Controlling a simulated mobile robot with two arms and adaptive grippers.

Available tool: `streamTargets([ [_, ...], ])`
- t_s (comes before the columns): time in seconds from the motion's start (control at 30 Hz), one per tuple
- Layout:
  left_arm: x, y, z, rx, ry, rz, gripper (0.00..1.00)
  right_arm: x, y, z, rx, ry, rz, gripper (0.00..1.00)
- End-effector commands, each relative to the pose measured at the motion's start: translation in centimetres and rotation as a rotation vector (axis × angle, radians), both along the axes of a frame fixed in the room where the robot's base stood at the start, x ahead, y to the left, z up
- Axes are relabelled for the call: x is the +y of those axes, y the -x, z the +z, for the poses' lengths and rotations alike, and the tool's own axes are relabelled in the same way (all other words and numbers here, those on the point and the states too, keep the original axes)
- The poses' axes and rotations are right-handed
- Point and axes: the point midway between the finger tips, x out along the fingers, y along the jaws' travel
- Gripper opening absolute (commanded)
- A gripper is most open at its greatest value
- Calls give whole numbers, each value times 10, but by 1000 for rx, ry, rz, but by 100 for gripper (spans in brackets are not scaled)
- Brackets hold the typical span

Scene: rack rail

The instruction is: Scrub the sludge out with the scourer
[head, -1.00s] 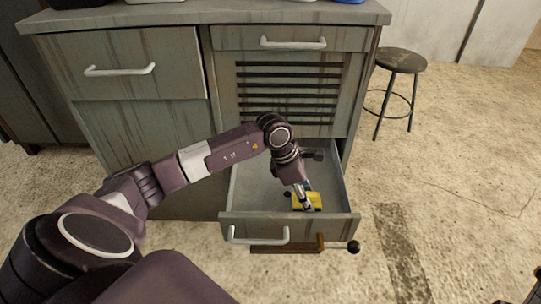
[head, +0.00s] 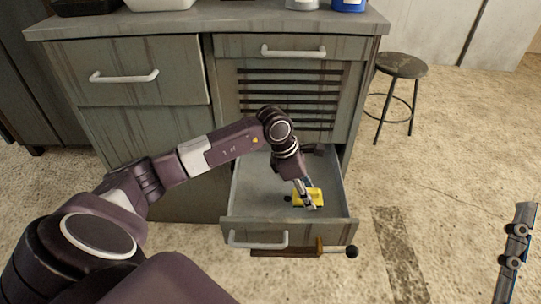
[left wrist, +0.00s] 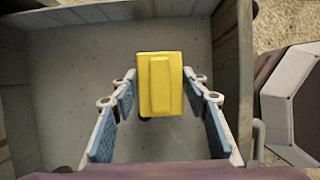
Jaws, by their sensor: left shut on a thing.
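The yellow scourer (head: 315,197) is inside the open lower drawer (head: 247,199). My left gripper (head: 309,199) reaches down into the drawer and is shut on the scourer. In the left wrist view the scourer (left wrist: 160,84) sits between the two blue-padded fingertips. A small dark patch (head: 288,198), perhaps sludge, shows on the drawer floor just left of the scourer. In the left wrist view a dark bit (left wrist: 145,118) shows at the scourer's near edge, mostly hidden by it. Part of my right gripper (head: 514,252) shows at the right edge, its opening unclear.
The drawer walls stand close around my left gripper. A stool (head: 402,66) stands right of the cabinet. Containers, including a blue one (head: 349,5), stand on top.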

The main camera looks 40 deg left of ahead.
Motion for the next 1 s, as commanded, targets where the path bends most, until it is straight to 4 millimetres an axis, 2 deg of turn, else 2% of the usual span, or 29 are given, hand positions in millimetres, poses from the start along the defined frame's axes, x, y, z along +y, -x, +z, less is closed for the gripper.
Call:
streamTargets([
  [0.5, 6, -1, 15, -1, -1, 3, 22, 1, -24, -40, 211, 61, -13, 27],
  [1.0, 11, -2, 29, -1, -1, 6, 22, -1, -37, -83, 411, 115, -24, 27],
])
